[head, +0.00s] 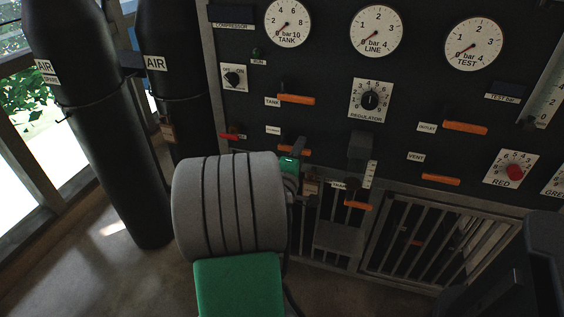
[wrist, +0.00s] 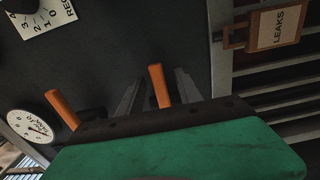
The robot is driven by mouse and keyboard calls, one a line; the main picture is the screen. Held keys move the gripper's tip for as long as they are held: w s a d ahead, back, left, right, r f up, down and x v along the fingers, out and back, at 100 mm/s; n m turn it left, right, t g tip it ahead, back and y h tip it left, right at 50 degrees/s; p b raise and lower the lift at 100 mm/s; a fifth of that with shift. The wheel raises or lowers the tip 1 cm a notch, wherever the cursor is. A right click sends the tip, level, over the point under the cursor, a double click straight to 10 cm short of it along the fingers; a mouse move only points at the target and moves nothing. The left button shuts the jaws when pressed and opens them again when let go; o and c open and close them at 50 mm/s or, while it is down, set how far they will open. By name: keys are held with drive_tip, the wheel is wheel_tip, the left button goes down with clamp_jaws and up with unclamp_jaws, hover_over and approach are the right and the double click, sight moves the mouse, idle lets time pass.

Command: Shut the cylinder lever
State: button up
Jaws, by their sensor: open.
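The lever below the tank lever, which I take to be the cylinder lever, has an orange handle (head: 288,149) lying roughly level on the dark panel. Its small label (head: 273,130) is too small to read. My gripper (head: 297,148) is in front of it and hides part of it. In the wrist view the orange handle (wrist: 160,86) stands between the two dark fingers of my open gripper (wrist: 156,80). I cannot tell whether a finger touches it.
The tank lever (head: 296,98) is just above; it also shows in the wrist view (wrist: 62,109). A brown LEAKS tag (wrist: 278,26) hangs close by. The regulator knob (head: 370,100) is to the right. Black air cylinders (head: 98,130) stand at left, a red handle (head: 232,136) near them.

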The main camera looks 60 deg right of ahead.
drive_tip(key=shift+a, duration=0.1)
drive_tip(key=s+a+b, duration=0.1)
drive_tip(key=a+b, duration=0.1)
drive_tip(key=a, duration=0.4)
drive_tip(key=shift+a, duration=0.4)
drive_tip(key=shift+s, duration=0.1)
